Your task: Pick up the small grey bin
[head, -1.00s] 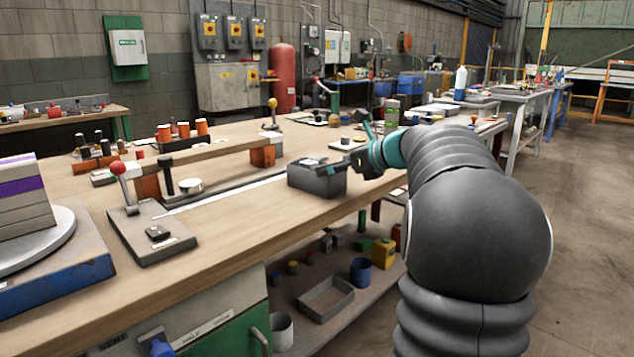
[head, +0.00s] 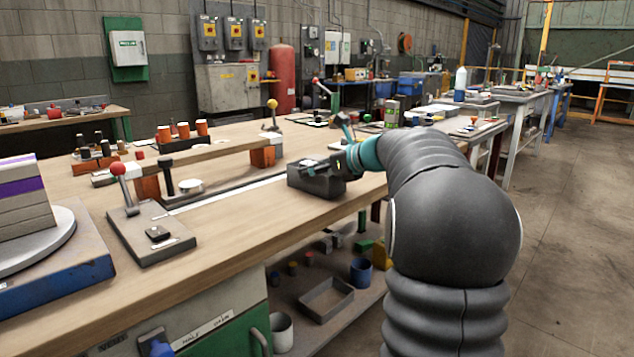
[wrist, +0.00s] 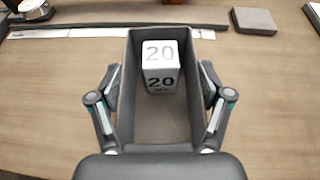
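The small grey bin (head: 308,182) is on the wooden bench near its right edge in the head view. In the wrist view the bin (wrist: 163,122) is upright, and a white block marked 20 (wrist: 161,66) is inside it toward the far end. My gripper (wrist: 160,72) straddles the bin, with one finger along each long side. The fingers are spread wide and close to the outer walls; I cannot see firm contact. In the head view my arm partly hides the gripper (head: 347,160) at the bin's right end.
A dark rail with a white strip (head: 242,191) lies left of the bin. A grey plate with a red-knobbed lever (head: 150,233) stands nearer. A wooden beam on orange blocks (head: 200,156) is behind. A grey tray (head: 326,299) sits on the shelf below.

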